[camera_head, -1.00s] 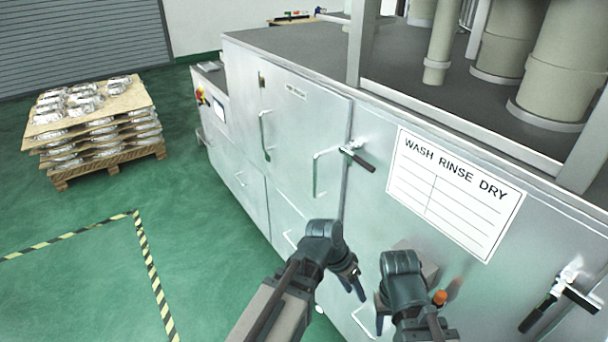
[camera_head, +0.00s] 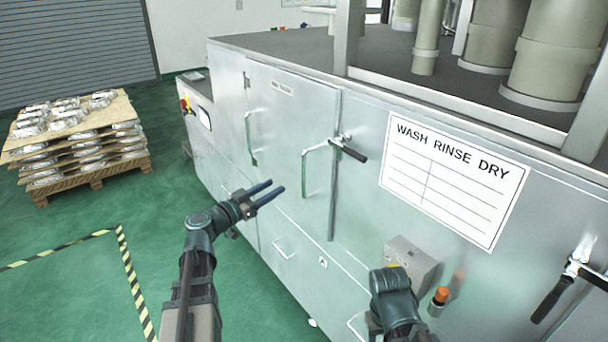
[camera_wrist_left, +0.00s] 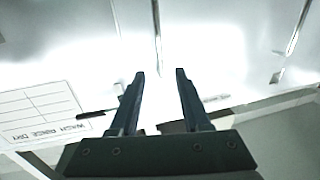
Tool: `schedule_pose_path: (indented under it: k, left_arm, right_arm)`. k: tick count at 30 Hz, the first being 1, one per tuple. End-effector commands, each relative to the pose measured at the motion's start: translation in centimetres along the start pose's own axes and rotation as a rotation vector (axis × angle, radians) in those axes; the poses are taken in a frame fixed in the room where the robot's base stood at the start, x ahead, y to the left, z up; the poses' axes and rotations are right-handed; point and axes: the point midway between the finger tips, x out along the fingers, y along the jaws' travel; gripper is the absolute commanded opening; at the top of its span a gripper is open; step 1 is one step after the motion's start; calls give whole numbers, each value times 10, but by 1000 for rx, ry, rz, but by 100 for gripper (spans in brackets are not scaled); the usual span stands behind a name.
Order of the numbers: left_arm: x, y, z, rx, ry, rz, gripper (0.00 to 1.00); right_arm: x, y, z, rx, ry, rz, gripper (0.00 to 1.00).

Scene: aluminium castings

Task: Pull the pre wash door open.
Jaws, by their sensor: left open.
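The pre wash door (camera_head: 290,125) looks to be the upright metal panel with a small label near its top; it appears shut. A bar handle (camera_head: 305,175) stands on its right side, beside a black-gripped latch lever (camera_head: 349,151) at the right seam. My left gripper (camera_head: 278,188) is open and empty in front of the door's lower part, left of the bar handle and apart from it.
A grey box (camera_head: 412,262) and an orange lamp (camera_head: 440,296) stick out of the machine front near my right arm. A white sign (camera_head: 452,185) is right of the door. A pallet of castings (camera_head: 75,140) stands at the far left. The green floor between is clear.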

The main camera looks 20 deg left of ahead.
Motion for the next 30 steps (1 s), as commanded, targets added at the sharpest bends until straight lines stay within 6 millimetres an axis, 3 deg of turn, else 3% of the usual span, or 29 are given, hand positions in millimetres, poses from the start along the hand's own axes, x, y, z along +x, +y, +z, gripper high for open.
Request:
schedule_pose_path:
  k: [7,21,30]
  left_arm:
    - [14,0,-1,0,0,3,47]
    - [106,0,0,-1,-1,5,47]
    - [135,1,0,-1,-1,3,47]
  right_arm:
    - [0,0,0,0,0,0,50]
    - [0,0,0,0,0,0,50]
    - [0,0,0,0,0,0,50]
